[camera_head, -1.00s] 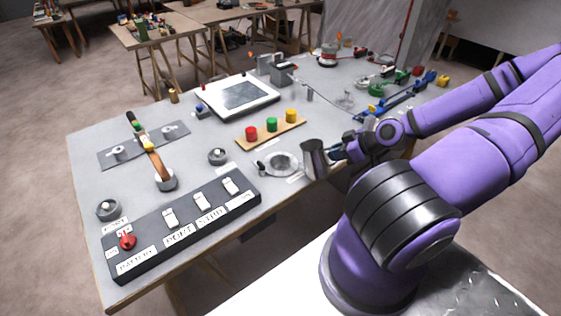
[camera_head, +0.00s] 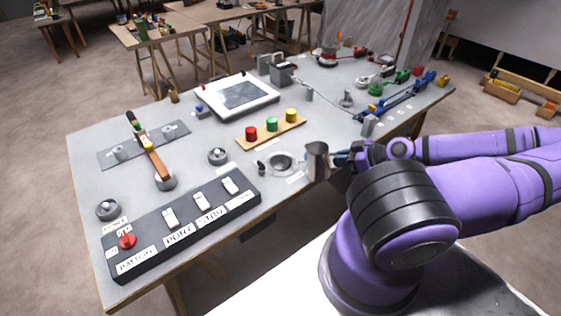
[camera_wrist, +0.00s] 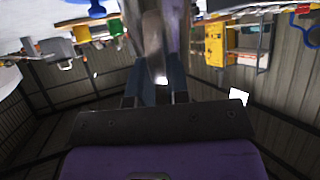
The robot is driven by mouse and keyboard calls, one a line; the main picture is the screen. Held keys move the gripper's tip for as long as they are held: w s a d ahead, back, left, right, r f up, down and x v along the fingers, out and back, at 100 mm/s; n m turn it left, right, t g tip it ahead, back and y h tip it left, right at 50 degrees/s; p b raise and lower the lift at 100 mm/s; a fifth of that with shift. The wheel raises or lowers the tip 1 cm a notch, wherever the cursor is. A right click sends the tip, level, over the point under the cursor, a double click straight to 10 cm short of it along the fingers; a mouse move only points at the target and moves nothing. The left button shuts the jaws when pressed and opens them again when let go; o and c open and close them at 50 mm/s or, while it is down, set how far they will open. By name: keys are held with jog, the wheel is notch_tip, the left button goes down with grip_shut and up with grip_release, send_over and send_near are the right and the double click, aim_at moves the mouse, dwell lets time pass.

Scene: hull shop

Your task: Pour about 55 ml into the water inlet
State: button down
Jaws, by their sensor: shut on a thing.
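My gripper (camera_head: 343,159) is shut on a grey metal cup (camera_head: 317,163) in the head view. The cup is about upright, near the front edge of the table. A round, light metal fitting with a dark centre (camera_head: 281,161) lies just left of the cup and looks like the water inlet; its label is too small to read. The cup is beside it, not over its centre. In the wrist view, my blue-grey fingers (camera_wrist: 155,88) close around the pale cup (camera_wrist: 153,45), seen close and blurred. The cup's contents and any stream are not visible.
A black switch box (camera_head: 185,225) lies front left on the grey table (camera_head: 90,160). A wooden strip with red, green and yellow buttons (camera_head: 272,126) lies behind the fitting. A white framed panel (camera_head: 238,96) is further back. Blue tools (camera_head: 385,105) lie right.

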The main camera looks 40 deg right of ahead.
jog(key=shift+s+d+f, duration=0.1)
jog(key=shift+f, duration=0.05)
jog(key=shift+s+f+t, duration=0.15)
jog(key=shift+f+t, duration=0.05)
jog(key=shift+t, duration=0.1)
jog(key=shift+s+d+f+t+y, duration=0.15)
jog(key=shift+f+t+y, duration=0.1)
jog(key=shift+t+y, duration=0.05)
dwell(0.3)
dwell(2.7)
